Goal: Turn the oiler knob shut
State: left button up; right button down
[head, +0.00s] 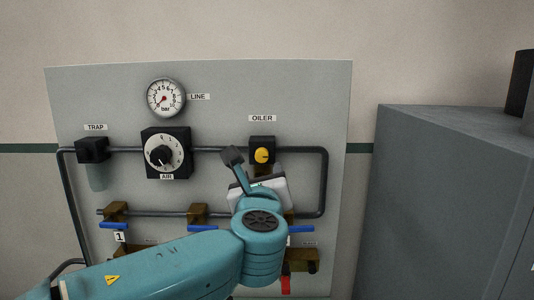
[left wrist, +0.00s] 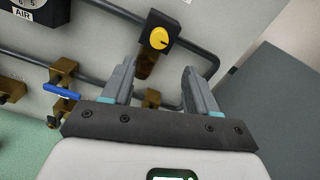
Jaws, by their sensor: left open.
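The oiler knob (head: 262,155) is a yellow disc with a dark mark, on a black block under the OILER label (head: 262,118) at the right of the panel. In the left wrist view the yellow knob (left wrist: 159,38) lies beyond and between the fingertips, slightly left of their middle. My left gripper (head: 245,168) is open and empty, just below and in front of the oiler, with its fingers apart from the knob. The left wrist view also shows its two spread fingers (left wrist: 158,72). Part of the oiler's lower body is hidden behind the gripper in the head view. My right gripper is not in view.
The grey panel (head: 225,85) carries a LINE gauge (head: 165,98), an AIR dial (head: 165,155) and a TRAP unit (head: 93,150). Dark pipes (head: 324,180) and blue-handled valves (head: 200,228) lie around and below. A grey cabinet (head: 440,190) stands at the right.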

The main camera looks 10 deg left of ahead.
aim_at(262, 158)
pick_arm(q)
jog(key=p+x, duration=0.4)
jog(key=x, duration=0.6)
jog(key=shift+w+a, duration=0.25)
jog(key=shift+w, duration=0.1)
jog(key=shift+s+d, duration=0.15)
jog(key=shift+s, duration=0.05)
jog(key=shift+w, duration=0.1)
jog(key=c, duration=1.1)
